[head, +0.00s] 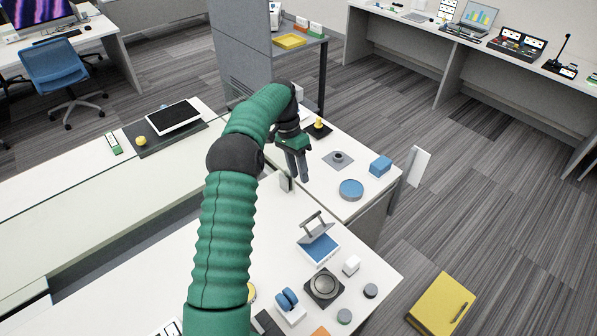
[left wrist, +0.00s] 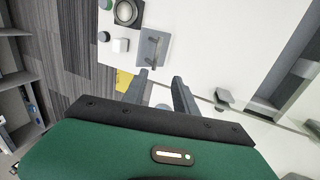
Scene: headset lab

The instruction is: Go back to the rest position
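My left arm reaches up and forward through the middle of the head view, and its gripper (head: 298,178) hangs pointing down over the worktop. In the left wrist view the two fingers of the left gripper (left wrist: 160,77) are apart with nothing between them. A small grey upright plate (head: 286,183) stands close below the gripper; I cannot tell whether they touch. It also seems to show in the left wrist view (left wrist: 225,97), to the right of the fingers. My right gripper is in neither view.
A blue-and-white block with a grey handle (head: 319,245), a white cube (head: 351,265) and a dark round dial (head: 323,285) stand on the near worktop. Beyond are a blue disc (head: 351,189) and a blue box (head: 381,165). A grey partition (head: 240,58) stands behind.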

